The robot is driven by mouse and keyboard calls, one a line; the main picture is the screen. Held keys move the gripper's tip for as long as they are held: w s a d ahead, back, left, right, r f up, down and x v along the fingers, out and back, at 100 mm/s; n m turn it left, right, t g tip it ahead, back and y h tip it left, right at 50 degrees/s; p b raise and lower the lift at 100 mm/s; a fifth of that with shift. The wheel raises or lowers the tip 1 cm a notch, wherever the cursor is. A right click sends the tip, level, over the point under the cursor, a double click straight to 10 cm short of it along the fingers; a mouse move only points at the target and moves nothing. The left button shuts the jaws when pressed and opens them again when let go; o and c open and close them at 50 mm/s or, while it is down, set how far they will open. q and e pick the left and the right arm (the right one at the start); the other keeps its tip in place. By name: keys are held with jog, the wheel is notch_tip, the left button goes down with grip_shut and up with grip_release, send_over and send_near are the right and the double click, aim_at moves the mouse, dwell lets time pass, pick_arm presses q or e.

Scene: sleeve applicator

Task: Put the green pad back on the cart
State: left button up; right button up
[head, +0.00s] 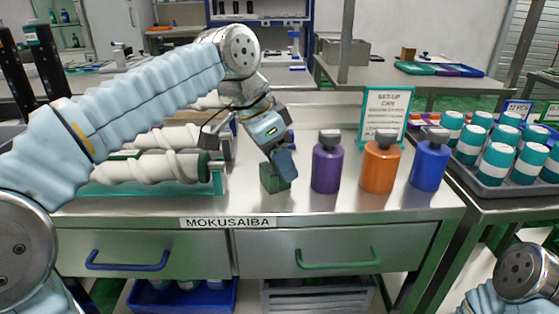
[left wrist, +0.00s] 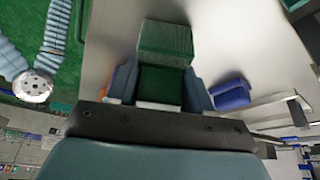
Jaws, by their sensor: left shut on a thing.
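My left gripper (head: 279,168) is shut on the green pad (head: 274,180), a small dark green block. It holds the pad low over the front part of the steel cart (head: 345,206), left of the purple bottle. I cannot tell whether the pad touches the cart top. In the left wrist view the green pad (left wrist: 165,48) sits between the two fingers of the left gripper (left wrist: 160,90), with its ribbed lighter face showing. My right arm shows at the bottom right of the head view, but its gripper is out of view.
A purple bottle (head: 327,164), an orange bottle (head: 380,165) and a blue bottle (head: 430,164) stand in a row. A sign (head: 385,115) stands behind them. White wrapped rolls (head: 150,168) lie at left. A grey tray (head: 500,188) of teal-and-white containers is at right.

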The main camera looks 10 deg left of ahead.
pick_arm(q)
jog(key=o, duration=1.1)
jog(key=shift+f, duration=0.1)
jog(key=shift+o, duration=0.2)
jog(key=p+v, duration=0.1)
jog(key=v, duration=1.1)
